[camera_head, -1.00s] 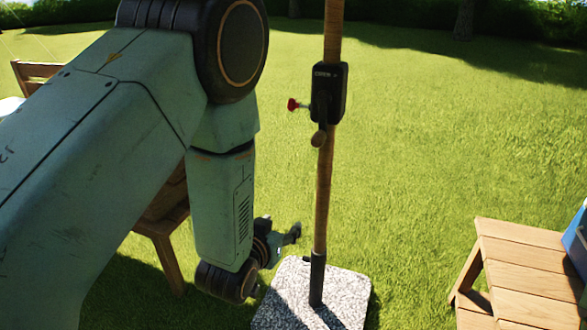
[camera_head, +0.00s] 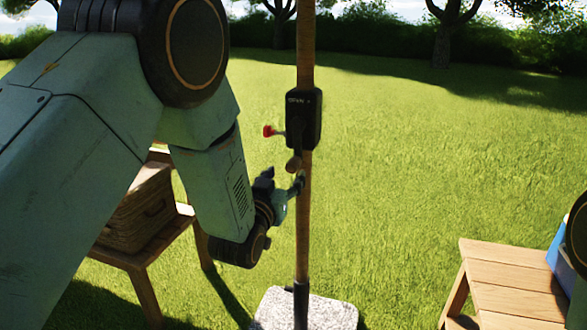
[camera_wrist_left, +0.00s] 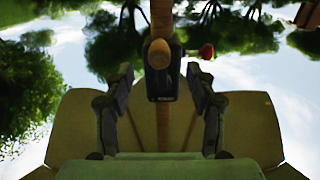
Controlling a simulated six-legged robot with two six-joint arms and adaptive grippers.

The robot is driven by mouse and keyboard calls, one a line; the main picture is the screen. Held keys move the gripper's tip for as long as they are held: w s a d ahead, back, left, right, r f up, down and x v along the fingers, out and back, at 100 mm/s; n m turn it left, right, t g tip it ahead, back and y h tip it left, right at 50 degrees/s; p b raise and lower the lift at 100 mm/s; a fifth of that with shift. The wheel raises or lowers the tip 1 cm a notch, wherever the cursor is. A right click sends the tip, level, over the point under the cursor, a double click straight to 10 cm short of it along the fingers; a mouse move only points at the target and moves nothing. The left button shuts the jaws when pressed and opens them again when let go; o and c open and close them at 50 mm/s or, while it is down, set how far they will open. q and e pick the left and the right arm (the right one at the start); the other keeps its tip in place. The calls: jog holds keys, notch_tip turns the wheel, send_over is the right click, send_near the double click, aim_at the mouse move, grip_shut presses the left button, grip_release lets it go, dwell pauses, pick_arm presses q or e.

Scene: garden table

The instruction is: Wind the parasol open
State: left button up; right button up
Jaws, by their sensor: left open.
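The parasol pole (camera_head: 305,220) stands upright, with a black crank housing (camera_head: 303,118) on it. A red knob (camera_head: 268,131) sticks out to the left of the housing. A brown crank knob (camera_head: 293,165) hangs at its lower end. My left gripper (camera_head: 284,182) is just below the crank knob, close to the pole. In the upside-down left wrist view, its open, empty fingers (camera_wrist_left: 160,80) frame the housing (camera_wrist_left: 163,86), and the crank knob (camera_wrist_left: 160,53) is beyond the fingertips. Tan panels (camera_wrist_left: 252,120), apparently the canopy, show behind; how far they are spread is unclear. My right gripper is out of view.
The pole stands in a speckled stone base (camera_head: 330,314). A wooden table (camera_head: 510,285) with a blue object (camera_head: 560,247) is at the right. A wooden chair (camera_head: 150,265) with a wicker box (camera_head: 135,215) is behind my left arm. Open lawn surrounds the pole.

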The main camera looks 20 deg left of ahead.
aim_at(290, 169)
pick_arm(q)
jog(key=w, duration=0.3)
jog(key=shift+w+d+b, duration=0.15)
jog(key=shift+w+b, duration=0.15)
jog(key=shift+w, duration=0.1)
jog(key=shift+w+f, duration=0.15)
jog(key=shift+w, duration=1.15)
jog(key=shift+w+b, duration=0.2)
jog(key=shift+b, duration=0.1)
